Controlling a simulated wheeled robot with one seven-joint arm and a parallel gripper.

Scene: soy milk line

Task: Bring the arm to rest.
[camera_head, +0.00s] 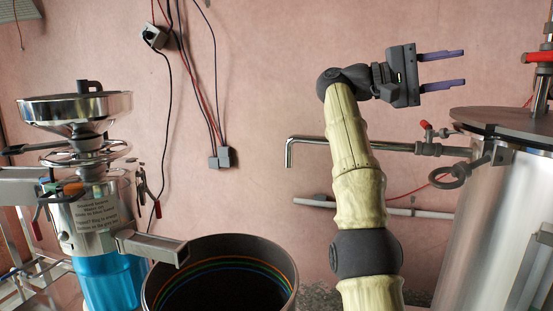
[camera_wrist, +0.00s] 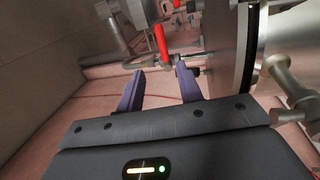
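My gripper (camera_head: 463,71) is at the upper right in the head view, at the end of my raised arm. Its two purple fingers point right and stand apart, with nothing between them. In the wrist view the open fingers (camera_wrist: 160,88) show with a gap between them. A red-handled valve (camera_wrist: 161,42) lies beyond the fingertips in that view. The gripper appears free of contact, above and left of the steel tank's lid in the head view.
A large steel tank (camera_head: 481,220) with a flat lid (camera_head: 500,117) stands at the right. A bent outlet pipe (camera_head: 318,141) runs behind my arm. A steel grinder (camera_head: 95,215) stands at the left, its spout over a dark round vessel (camera_head: 285,284). Wall cables hang behind.

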